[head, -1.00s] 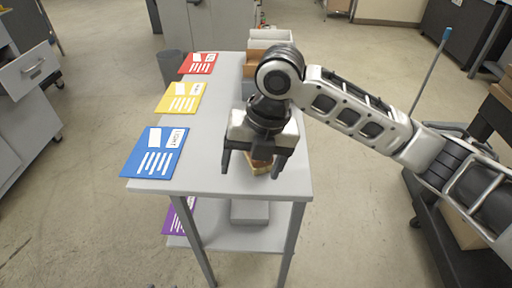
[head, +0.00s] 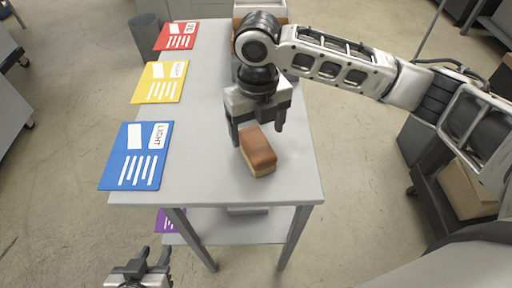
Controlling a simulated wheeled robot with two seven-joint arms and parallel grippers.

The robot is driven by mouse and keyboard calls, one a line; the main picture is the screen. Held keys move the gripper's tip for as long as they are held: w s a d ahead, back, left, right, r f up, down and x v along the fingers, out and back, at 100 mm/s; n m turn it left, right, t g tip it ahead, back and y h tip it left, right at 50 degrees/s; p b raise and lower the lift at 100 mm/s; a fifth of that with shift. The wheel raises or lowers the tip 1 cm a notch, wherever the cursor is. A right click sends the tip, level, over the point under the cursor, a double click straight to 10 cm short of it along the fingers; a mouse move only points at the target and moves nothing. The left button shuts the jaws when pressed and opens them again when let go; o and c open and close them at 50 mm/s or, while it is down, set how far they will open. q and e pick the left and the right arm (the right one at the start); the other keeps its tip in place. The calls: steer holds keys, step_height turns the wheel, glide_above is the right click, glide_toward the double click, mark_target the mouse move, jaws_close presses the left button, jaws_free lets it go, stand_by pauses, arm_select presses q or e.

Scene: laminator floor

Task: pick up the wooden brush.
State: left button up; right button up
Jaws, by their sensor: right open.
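The wooden brush (head: 258,151) lies on the grey table top near its front right part. It has a brown wooden block above and pale bristles below. My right gripper (head: 258,134) reaches in from the right and points down. I cannot tell whether a finger touches the brush. My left gripper (head: 142,262) shows at the bottom left edge, low in front of the table; its two fingers stand apart and it looks empty.
Red (head: 177,36), yellow (head: 161,82) and blue (head: 138,155) cards line the table's (head: 205,150) left edge. Bins (head: 268,10) stand at the back, partly behind my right arm. A lower shelf (head: 240,229) carries a purple card. A dark cart stands at right.

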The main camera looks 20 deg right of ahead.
mark_target(256, 142)
steer(key=shift+a+f, duration=0.1)
steer(key=shift+f, duration=3.35)
steer(key=c, duration=1.2)
steer(key=shift+w+r, duration=0.1)
steer(key=shift+r, duration=0.1)
steer(key=shift+r, duration=0.25)
step_height(256, 142, up, 2)
steer(key=shift+r, duration=0.15)
steer(key=s+r, duration=0.1)
steer(key=r, duration=0.1)
steer(key=s+r, duration=0.1)
steer(key=s, duration=0.1)
steer(key=s+r, duration=0.1)
steer(key=r, duration=0.1)
steer(key=shift+s+d+r, duration=0.25)
steer(key=shift+s+r, duration=0.05)
steer(key=shift+r, duration=0.05)
steer(key=s+r, duration=0.4)
steer(key=s, duration=0.5)
steer(key=shift+s+d, duration=0.2)
steer(key=shift+d, duration=0.25)
